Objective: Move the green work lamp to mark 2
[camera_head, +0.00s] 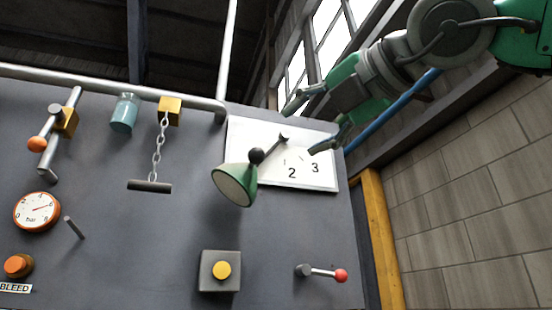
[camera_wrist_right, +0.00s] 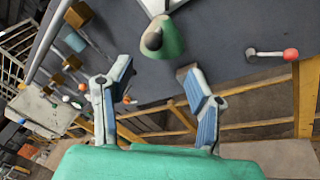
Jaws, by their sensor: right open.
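The green work lamp (camera_head: 235,184) has a cone shade and a dark ball joint (camera_head: 256,156) on a short arm, mounted on a white plate (camera_head: 322,182). Its shade hangs at the plate's lower left, left of the printed mark 2 (camera_head: 292,173). Mark 3 (camera_head: 315,168) is farther right; no mark 1 is visible. My right gripper (camera_head: 300,131) is open and empty, at the plate's upper right, apart from the shade. In the right wrist view, the lamp (camera_wrist_right: 168,40) appears just beyond and between my open fingertips (camera_wrist_right: 156,70). My left gripper is not in view.
The grey panel also carries a chain with a bar handle (camera_head: 150,187), a yellow button box (camera_head: 221,270), a red-knobbed lever (camera_head: 322,272) and a gauge (camera_head: 37,211). A pipe (camera_head: 120,88) runs along its top. A yellow post (camera_head: 382,240) stands at its right edge.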

